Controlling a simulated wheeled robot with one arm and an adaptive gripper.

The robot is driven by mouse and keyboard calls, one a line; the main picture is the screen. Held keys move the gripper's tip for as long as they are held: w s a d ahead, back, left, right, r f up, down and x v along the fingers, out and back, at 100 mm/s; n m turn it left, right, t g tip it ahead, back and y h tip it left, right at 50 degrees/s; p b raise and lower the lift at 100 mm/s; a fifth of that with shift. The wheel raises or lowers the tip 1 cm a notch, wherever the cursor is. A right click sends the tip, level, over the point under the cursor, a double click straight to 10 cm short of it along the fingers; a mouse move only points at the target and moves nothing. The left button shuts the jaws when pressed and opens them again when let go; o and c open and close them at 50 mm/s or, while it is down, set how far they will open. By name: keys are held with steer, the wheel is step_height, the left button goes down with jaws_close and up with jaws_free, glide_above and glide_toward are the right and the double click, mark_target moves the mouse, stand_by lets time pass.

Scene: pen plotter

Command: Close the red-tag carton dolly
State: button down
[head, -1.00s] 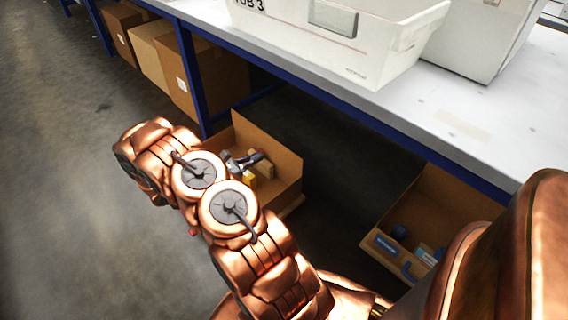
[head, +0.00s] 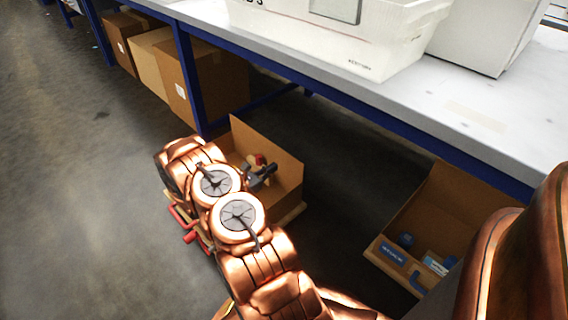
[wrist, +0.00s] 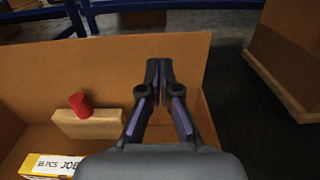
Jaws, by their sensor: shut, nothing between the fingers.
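The red-tag carton dolly is an open brown carton (head: 283,160) on a low wooden base in the head view, partly out from under the bench. A red handle (head: 188,236) shows at its near left side, partly hidden by my arm. My gripper (head: 264,172) is over the open carton. In the wrist view my gripper (wrist: 159,68) is shut and empty, in front of the carton's brown wall (wrist: 60,60). A wooden block (wrist: 90,125) with a red knob (wrist: 80,104) and a yellow-and-white labelled box (wrist: 48,165) lie inside.
A second open carton (head: 455,210) with a blue tag (head: 392,254) stands under the bench at right. Closed cartons (head: 178,75) sit under the bench at left. The bench (head: 430,110) with its blue frame overhangs. Floor at left (head: 90,200) is clear.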

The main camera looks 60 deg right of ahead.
mark_target(289, 156)
steer(key=b+x, duration=0.2)
steer(key=x, duration=0.3)
steer(key=shift+d+f, duration=0.1)
steer(key=shift+s+d, duration=0.2)
steer(key=shift+d, duration=0.4)
steer(key=shift+d, duration=0.1)
